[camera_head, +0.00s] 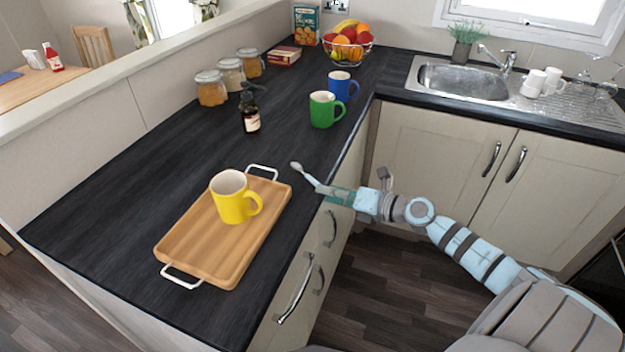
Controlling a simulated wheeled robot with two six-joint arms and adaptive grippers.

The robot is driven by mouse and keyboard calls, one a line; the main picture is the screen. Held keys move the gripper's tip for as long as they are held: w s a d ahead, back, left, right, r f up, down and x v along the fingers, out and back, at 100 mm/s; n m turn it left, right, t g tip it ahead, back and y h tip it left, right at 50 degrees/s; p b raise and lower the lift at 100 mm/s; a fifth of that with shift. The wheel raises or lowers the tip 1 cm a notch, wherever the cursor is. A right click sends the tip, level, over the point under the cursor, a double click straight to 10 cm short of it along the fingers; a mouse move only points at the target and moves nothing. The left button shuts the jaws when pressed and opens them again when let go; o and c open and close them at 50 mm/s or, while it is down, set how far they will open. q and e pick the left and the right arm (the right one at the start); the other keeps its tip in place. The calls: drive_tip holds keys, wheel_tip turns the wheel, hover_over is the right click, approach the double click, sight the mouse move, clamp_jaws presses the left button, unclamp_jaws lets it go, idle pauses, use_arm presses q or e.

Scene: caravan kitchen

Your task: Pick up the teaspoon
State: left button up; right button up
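The teaspoon (301,173) is a small pale spoon at the right edge of the dark counter. Its bowl points up and left, away from my arm. My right gripper (328,190) comes in from the right at the counter's edge, in line with the spoon. Its narrow fingers look shut on the handle end, which they hide. I cannot tell whether the spoon touches the counter or hangs just above it. My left gripper is not in view.
A wooden tray (189,246) with a yellow mug (231,201) stands left of the spoon. Green (322,111) and blue (339,86) mugs, a dark bottle (250,118) and several jars stand farther back. Counter between tray and bottle is clear. A sink (462,82) is at the back right.

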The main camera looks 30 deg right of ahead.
clamp_jaws()
wheel_tip(320, 180, up, 20)
drive_tip(key=p, duration=1)
